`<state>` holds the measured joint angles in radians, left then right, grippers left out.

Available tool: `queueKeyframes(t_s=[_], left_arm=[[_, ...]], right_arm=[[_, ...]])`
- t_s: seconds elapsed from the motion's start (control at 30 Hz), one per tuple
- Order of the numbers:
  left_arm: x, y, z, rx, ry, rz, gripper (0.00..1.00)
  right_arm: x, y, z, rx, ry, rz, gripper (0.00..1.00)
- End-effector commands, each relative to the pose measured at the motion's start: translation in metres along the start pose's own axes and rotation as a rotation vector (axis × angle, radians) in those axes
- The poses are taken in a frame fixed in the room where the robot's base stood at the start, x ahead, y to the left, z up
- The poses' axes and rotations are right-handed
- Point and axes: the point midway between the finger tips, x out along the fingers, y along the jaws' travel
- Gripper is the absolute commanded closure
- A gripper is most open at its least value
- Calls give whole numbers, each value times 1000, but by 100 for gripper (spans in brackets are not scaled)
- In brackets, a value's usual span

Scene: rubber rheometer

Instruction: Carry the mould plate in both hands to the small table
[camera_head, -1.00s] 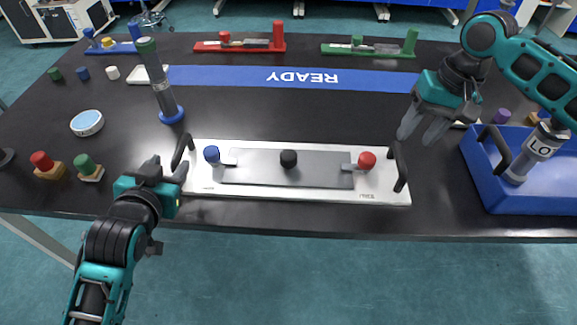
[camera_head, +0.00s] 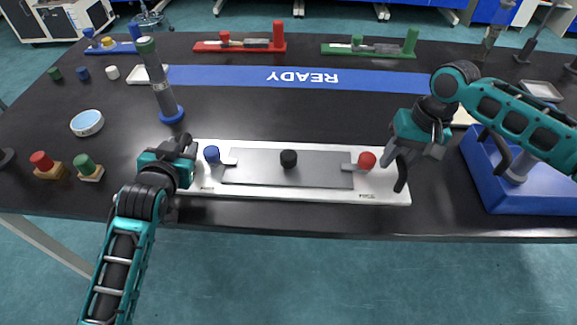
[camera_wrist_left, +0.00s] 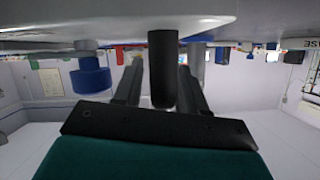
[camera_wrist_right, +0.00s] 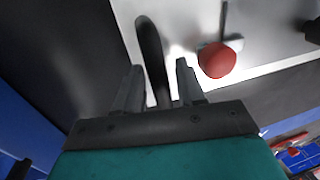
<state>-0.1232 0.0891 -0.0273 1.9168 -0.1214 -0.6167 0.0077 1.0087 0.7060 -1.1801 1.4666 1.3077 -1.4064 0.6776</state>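The mould plate (camera_head: 210,187) lies flat on the black table. It is a pale metal plate with a grey centre, blue, black and red knobs, and a black handle at each end. My left gripper (camera_head: 188,148) is at its left handle. In the left wrist view that handle (camera_wrist_left: 163,70) stands between the open fingers, with gaps visible. My right gripper (camera_head: 397,160) is at the right handle (camera_head: 402,170). In the right wrist view the right handle (camera_wrist_right: 151,50) runs between the open fingers. I cannot make out the small table.
A blue tray (camera_head: 520,203) with a grey cylinder stands right of the plate, under my right arm. A tall grey cylinder (camera_head: 160,85) stands behind its left end. Red (camera_head: 42,162) and green (camera_head: 87,165) knobs on blocks sit at left. The READY strip (camera_head: 350,80) is clear.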

Motion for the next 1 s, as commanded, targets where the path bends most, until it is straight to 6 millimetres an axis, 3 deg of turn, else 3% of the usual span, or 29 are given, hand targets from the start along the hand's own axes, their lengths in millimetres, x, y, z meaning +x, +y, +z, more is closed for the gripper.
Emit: queueKeyframes(t_s=[0.07, 0.4, 1.0], left_arm=[[0, 0, 0, 0, 0, 0, 67], [0, 0, 0, 0, -1, 0, 99], [0, 0, 0, 0, -1, 0, 100]], right_arm=[[0, 0, 0, 0, 0, 0, 69], [0, 0, 0, 1, 0, 0, 100], [-1, 0, 0, 1, 0, 0, 100]])
